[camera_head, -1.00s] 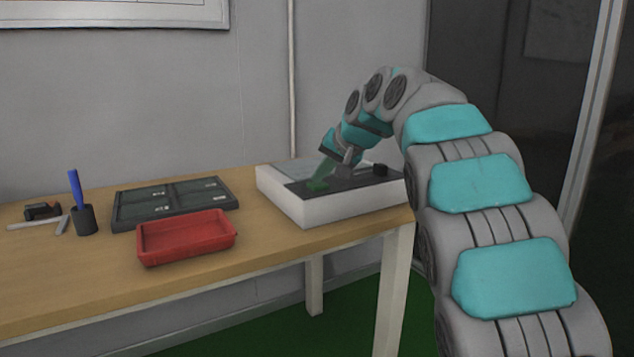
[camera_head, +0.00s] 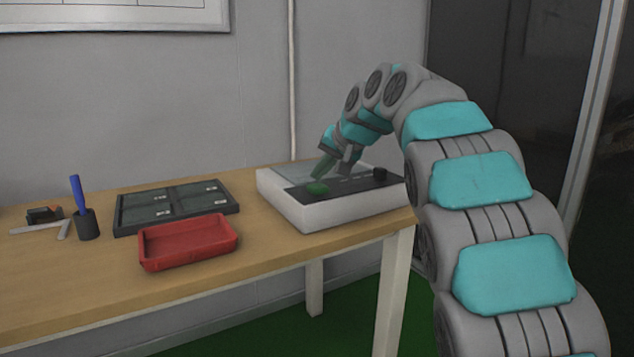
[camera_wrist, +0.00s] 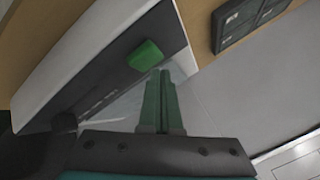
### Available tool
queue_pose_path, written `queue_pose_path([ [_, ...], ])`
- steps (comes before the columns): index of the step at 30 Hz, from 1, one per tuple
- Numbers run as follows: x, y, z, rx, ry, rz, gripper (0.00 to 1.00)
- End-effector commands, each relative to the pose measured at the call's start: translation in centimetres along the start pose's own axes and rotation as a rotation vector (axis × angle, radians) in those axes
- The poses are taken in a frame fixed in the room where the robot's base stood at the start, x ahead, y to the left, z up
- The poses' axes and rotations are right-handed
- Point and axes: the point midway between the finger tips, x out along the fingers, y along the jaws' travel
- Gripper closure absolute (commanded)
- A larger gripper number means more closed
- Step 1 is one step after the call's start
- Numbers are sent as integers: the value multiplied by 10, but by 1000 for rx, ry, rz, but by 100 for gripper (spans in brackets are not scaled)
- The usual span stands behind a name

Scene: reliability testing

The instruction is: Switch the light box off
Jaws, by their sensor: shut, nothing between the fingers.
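The light box (camera_head: 345,211) is a white case at the right end of the table, with a dark control strip. A green switch (camera_head: 318,189) sits at the strip's near left end, and a black knob (camera_head: 380,174) at its right end. The box's flat panel (camera_head: 290,174) looks grey, with no clear glow. My gripper (camera_head: 318,176) is shut and empty, its green fingers pointing down just above and behind the green switch. In the wrist view the fingertips (camera_wrist: 160,74) lie close to the green switch (camera_wrist: 146,55); a small gap seems to separate them.
A red tray (camera_head: 188,259), a dark compartment case (camera_head: 130,225) and a dark cup (camera_head: 87,226) with a blue-handled tool (camera_head: 76,190) stand left of the box. The wall is close behind the table (camera_head: 270,262).

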Motion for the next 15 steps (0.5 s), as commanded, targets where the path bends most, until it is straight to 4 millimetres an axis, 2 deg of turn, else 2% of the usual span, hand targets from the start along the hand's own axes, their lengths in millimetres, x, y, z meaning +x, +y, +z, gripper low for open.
queue_pose_path([
  [3,-11,-8,-8,0,0,-1,100],
  [15,-34,-25,-25,1,0,0,100],
])
